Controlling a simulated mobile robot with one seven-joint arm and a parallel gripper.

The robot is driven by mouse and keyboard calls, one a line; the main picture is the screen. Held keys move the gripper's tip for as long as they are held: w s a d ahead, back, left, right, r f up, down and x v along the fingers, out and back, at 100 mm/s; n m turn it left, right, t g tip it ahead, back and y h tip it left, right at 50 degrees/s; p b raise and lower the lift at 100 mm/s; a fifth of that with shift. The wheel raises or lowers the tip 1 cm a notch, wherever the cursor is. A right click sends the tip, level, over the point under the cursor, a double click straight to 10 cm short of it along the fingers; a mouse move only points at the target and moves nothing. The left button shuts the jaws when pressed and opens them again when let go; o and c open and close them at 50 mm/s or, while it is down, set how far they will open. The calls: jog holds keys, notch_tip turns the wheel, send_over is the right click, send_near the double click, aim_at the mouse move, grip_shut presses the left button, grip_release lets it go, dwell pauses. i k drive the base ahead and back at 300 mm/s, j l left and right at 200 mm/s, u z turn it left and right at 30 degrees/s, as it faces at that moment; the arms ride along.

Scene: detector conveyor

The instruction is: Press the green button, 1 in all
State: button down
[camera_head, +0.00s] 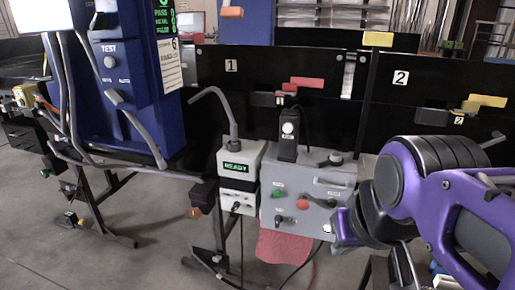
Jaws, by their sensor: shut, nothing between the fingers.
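A small green button (279,194) is on the sloped face of a grey control box (335,187), towards its left side. A larger red button (302,204) sits right of it and slightly lower. My gripper (339,228), at the end of my purple arm, is at the lower right edge of the box. It is to the right of the green button and apart from it. Its fingers look shut and empty, though the dark wrist partly hides them. I cannot tell how far it is in front of the box.
A white unit with a green "READY" display (236,167) stands left of the box, with a grey bent tube above. A black upright device (289,135) stands behind the box's top edge. Black panels numbered 1 and 2 rise behind. A blue machine (125,55) is at left.

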aim_at(277, 194)
jog(key=i+j+z, duration=0.2)
jog(key=j, duration=0.35)
jog(key=j+z, duration=0.2)
jog(key=j, duration=0.35)
jog(key=i+j+z, duration=0.2)
jog(key=j, duration=0.4)
jog(key=k+l, duration=0.05)
jog(key=k, duration=0.05)
